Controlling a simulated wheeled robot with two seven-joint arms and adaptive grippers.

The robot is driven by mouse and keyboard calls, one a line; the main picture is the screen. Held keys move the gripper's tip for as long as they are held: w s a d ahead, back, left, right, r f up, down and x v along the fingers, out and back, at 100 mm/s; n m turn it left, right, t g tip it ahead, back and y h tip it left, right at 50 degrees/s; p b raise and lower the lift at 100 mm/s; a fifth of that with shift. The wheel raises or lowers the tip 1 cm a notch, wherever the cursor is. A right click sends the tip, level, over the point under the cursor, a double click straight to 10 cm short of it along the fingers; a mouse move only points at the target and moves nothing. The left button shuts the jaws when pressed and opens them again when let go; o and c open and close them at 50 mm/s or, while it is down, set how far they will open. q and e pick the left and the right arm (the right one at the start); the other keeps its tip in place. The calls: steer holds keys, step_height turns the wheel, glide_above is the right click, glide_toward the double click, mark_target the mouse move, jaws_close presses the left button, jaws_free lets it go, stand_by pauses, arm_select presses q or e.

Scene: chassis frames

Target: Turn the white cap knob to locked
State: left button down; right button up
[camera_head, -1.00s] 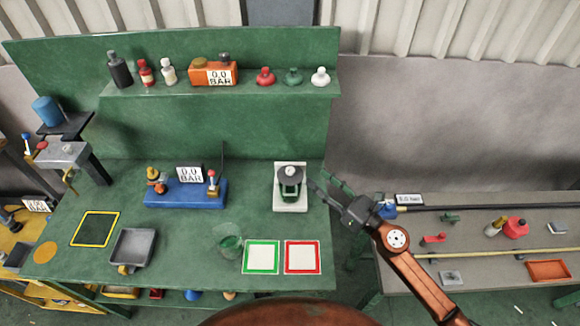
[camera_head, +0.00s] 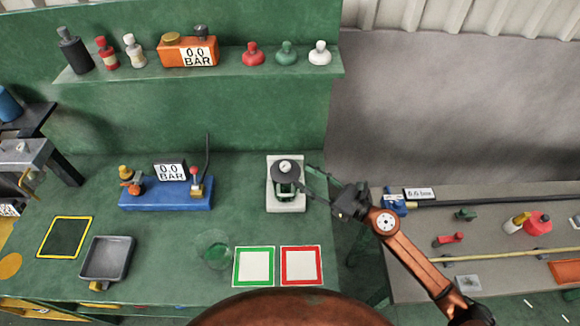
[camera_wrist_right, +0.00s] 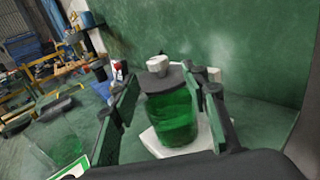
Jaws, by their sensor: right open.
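The white cap knob (camera_head: 285,167) sits on the dark round lid of a green jar (camera_head: 287,187), upright on a white base (camera_head: 286,208) at the bench's right side. In the right wrist view the knob (camera_wrist_right: 157,65) is pale and blocky, above the lid and the translucent green jar (camera_wrist_right: 170,115). My right gripper (camera_head: 310,182) is open at the jar's right side. In the wrist view its green finger pads show left and right of the jar, with gaps visible; contact cannot be told. The knob's marking is too small to read. My left gripper is out of view.
A blue gauge unit (camera_head: 165,194) with an upright lever stands left of the jar. A clear cup (camera_head: 213,250) and green-edged and red-edged squares (camera_head: 301,267) lie in front. A shelf (camera_head: 200,70) holds bottles behind. A grey side table (camera_head: 480,270) stands at right.

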mark_target(285, 170)
steer(key=x, duration=0.2)
steer(key=p+x, duration=0.1)
steer(key=x, duration=0.2)
steer(key=shift+a+r, duration=0.2)
steer(key=shift+a, duration=0.1)
steer(key=shift+w+a, duration=0.35)
steer(key=shift+a, duration=0.15)
steer(key=shift+f, duration=0.1)
steer(key=shift+c, duration=0.5)
jaws_close()
steer(key=shift+p, duration=0.45)
steer(key=m+t+h+p, duration=0.2)
steer(key=p, duration=0.2)
steer(key=m+t+h+p, duration=0.1)
steer(key=m+h+p, duration=0.1)
steer(key=h+p, duration=0.1)
steer(key=m+t+h+p, duration=0.2)
steer(key=p, duration=0.3)
steer(key=shift+s+a+r+t, duration=0.3)
steer(key=shift+a+r, duration=0.05)
steer(key=shift+a, duration=0.05)
steer(key=h, duration=0.1)
steer(key=m+h+p, duration=0.1)
steer(key=shift+a+f+m+t+h, duration=0.1)
steer(key=shift+f+m+t+h, duration=0.1)
steer(key=shift+m+t+h, duration=0.15)
steer(key=shift+a+f+m+t+h, duration=0.15)
steer(key=shift+m+t+h, duration=0.2)
steer(key=shift+m+h, duration=1.2)
steer(key=shift+h, duration=0.9)
